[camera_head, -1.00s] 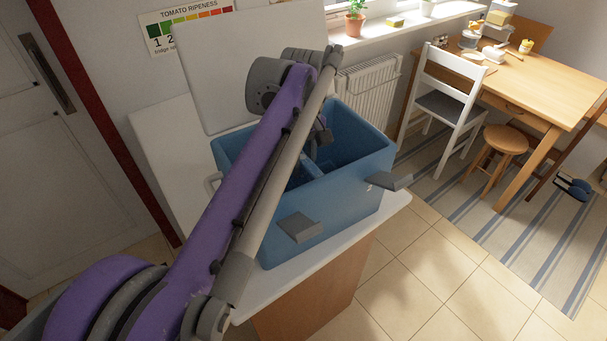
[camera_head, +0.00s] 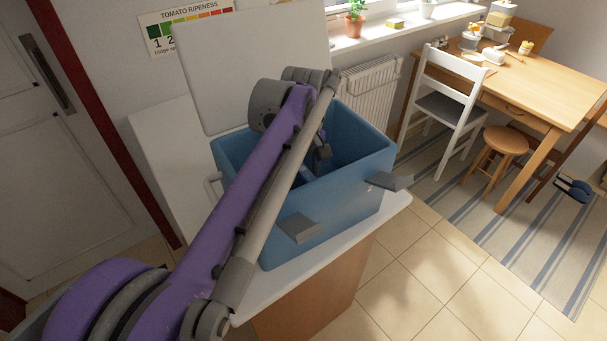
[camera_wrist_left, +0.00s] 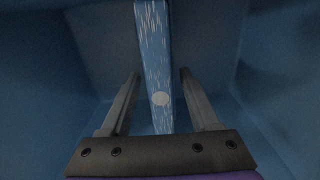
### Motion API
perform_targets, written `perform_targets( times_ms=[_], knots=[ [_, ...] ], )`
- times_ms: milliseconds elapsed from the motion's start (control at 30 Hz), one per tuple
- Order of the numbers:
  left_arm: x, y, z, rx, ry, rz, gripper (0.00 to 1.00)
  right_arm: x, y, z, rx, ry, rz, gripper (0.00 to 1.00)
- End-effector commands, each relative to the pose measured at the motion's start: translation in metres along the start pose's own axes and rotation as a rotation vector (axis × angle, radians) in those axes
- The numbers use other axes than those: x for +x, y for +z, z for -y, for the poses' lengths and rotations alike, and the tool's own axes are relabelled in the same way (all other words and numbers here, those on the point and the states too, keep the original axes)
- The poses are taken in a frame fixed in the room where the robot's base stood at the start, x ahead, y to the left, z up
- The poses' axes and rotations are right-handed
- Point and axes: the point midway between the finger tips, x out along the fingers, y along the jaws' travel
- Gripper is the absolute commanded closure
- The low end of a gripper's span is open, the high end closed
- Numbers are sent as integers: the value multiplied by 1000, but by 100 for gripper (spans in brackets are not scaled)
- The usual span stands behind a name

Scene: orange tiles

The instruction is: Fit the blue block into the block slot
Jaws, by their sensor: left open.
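A long blue bar (camera_wrist_left: 154,60) with white scuffs and a round pale spot runs up the middle of the left wrist view. It looks like the blue block, but I cannot be sure it is not a divider. A little of it shows in the head view (camera_head: 306,174). My left gripper (camera_wrist_left: 160,76) is open, one finger on each side of the bar, with visible gaps. In the head view my left gripper (camera_head: 321,150) reaches down inside the blue crate (camera_head: 345,205), partly hidden by my arm. No block slot can be made out. My right gripper is out of view.
The crate's walls surround my left gripper closely. A white chair (camera_head: 447,105), a stool (camera_head: 505,140) and a wooden table (camera_head: 545,85) stand to the right.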

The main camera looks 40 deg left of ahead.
Motion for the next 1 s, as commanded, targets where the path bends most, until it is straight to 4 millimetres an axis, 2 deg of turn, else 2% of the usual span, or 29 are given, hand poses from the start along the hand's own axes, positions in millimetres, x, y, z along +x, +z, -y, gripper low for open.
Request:
perform_targets(
  times_ms=[133, 233, 500, 700, 833, 1000],
  knots=[
    [-4, 0, 0, 0, 0, 0, 38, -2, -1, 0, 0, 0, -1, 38],
    [-15, 0, 0, 0, 0, 0, 38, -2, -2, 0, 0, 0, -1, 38],
    [-73, 0, 0, 0, 0, 0, 38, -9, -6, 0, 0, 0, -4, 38],
    [-108, 0, 0, 0, 0, 0, 38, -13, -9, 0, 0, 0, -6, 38],
    [-119, 0, 0, 0, 0, 0, 38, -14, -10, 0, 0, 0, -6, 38],
    [-123, 0, 0, 0, 0, 0, 38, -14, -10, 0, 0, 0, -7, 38]
  ],
)
